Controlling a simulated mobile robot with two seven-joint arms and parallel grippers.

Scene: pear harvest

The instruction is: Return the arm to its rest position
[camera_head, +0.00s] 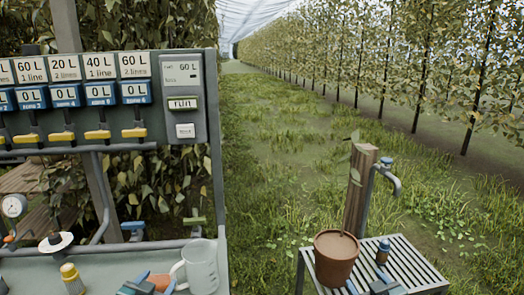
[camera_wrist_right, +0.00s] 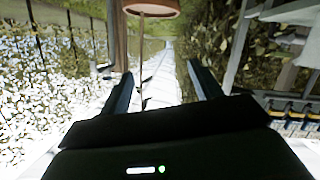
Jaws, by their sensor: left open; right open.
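My right gripper (camera_head: 372,288) shows at the bottom edge of the head view, in front of the slatted stand. In the right wrist view my right gripper (camera_wrist_right: 160,85) has its two fingers apart with nothing held between them. My left gripper (camera_head: 148,287) is at the bottom edge of the head view, left of a clear jug, and is open. An orange-brown piece shows beside its fingers; I cannot tell what it is. Most of both arms is out of view.
A brown pot (camera_head: 336,258) with a thin plant stands on the slatted stand (camera_head: 424,277), beside a small dark bottle (camera_head: 383,252) and a tap (camera_head: 388,178) on a wooden post. The clear jug (camera_head: 201,268) stands on the bench below the line panel (camera_head: 183,97). Grass lies between.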

